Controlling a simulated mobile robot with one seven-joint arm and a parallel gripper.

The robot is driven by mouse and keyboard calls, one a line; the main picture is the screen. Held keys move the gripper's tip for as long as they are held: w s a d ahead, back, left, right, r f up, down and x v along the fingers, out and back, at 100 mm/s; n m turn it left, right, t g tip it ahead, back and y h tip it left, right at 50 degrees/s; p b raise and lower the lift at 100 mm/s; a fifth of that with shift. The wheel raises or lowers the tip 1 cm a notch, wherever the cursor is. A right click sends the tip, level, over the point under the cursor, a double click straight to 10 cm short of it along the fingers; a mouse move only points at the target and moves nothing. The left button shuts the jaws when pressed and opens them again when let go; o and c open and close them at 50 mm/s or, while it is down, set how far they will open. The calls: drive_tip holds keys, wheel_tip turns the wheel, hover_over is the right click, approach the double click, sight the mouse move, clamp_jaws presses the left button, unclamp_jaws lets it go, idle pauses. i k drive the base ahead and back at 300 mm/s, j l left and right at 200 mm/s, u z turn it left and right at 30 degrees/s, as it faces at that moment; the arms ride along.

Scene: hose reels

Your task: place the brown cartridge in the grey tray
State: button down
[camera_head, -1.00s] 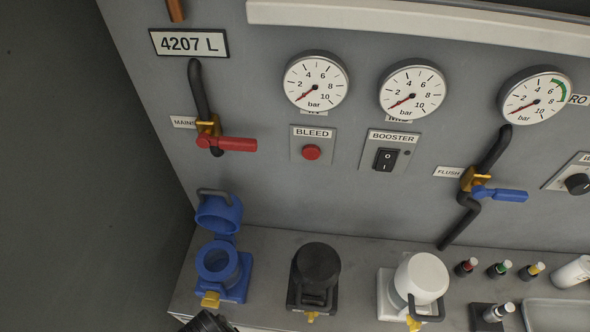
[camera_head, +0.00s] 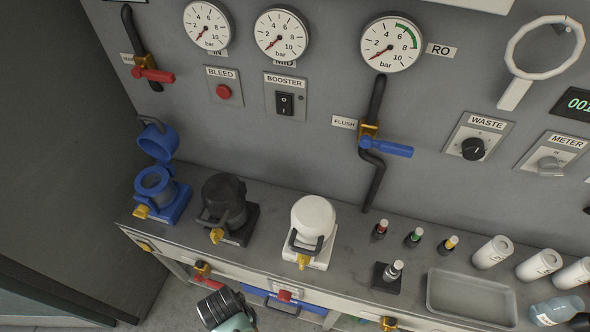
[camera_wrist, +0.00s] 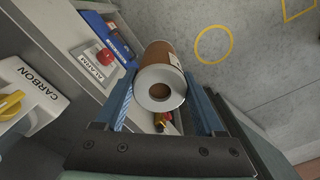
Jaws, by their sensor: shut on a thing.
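The brown cartridge (camera_wrist: 161,56), a cylinder with a brown side and a white end with a round hole, shows in the wrist view. My gripper (camera_wrist: 160,78) is shut on it, with a blue finger on each side and the holed end facing the camera. The grey tray (camera_head: 468,297) lies on the counter at the lower right of the head view; its visible inside is empty. The cartridge and my gripper's fingers do not show in the head view.
White cartridges (camera_head: 492,252) stand behind and right of the tray. A clear bottle (camera_head: 556,309) lies at its right. A small vial in a black block (camera_head: 386,279) is at its left. Blue, black and white housings (camera_head: 313,222) stand further left.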

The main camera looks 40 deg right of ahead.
sight(467, 301)
drive_tip(key=k+l+z, duration=0.45)
drive_tip(key=k+l, duration=0.4)
